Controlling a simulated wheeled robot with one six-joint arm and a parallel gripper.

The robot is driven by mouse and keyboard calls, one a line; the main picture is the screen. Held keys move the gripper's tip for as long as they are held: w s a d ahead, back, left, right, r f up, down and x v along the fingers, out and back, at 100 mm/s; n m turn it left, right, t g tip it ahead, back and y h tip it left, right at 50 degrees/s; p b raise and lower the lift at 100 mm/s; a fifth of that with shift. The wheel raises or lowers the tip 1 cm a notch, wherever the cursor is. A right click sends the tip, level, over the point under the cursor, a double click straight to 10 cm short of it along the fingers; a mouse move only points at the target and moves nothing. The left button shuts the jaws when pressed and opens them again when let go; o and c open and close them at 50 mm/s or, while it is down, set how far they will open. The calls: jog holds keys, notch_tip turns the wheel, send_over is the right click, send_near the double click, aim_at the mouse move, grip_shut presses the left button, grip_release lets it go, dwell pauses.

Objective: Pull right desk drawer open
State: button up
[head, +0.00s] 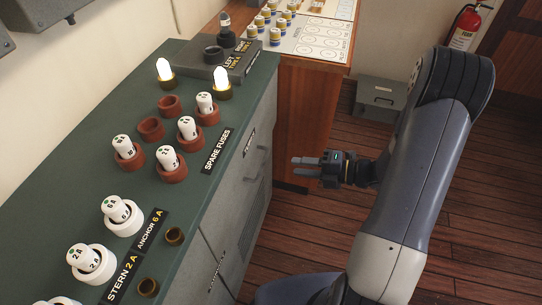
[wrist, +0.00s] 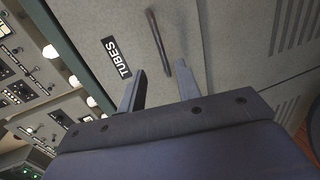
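The right desk drawer (head: 238,177) is in the grey front under the green desk top. It looks flush with the front. Its bar handle (head: 256,163) shows near the top in the head view; in the wrist view the dark handle (wrist: 157,38) runs beside a black "TUBES" label (wrist: 116,58). My gripper (head: 299,166) is to the right of the handle in the head view, pointing at the drawer front, with a gap. In the wrist view my two fingers (wrist: 159,70) are apart with nothing between them. The handle's lower end lies near the right fingertip; contact cannot be told.
The green desk top (head: 190,215) carries white fuses in holders and two lit lamps. A wooden cabinet (head: 312,110) stands beyond the desk. A grey box (head: 380,100) and a red extinguisher (head: 466,27) are at the back. The plank floor (head: 300,235) beside the drawer is clear.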

jog(key=x, duration=1)
jog(key=shift+b, duration=0.35)
jog(key=shift+s, duration=0.1)
jog(key=shift+c, duration=0.4)
grip_shut()
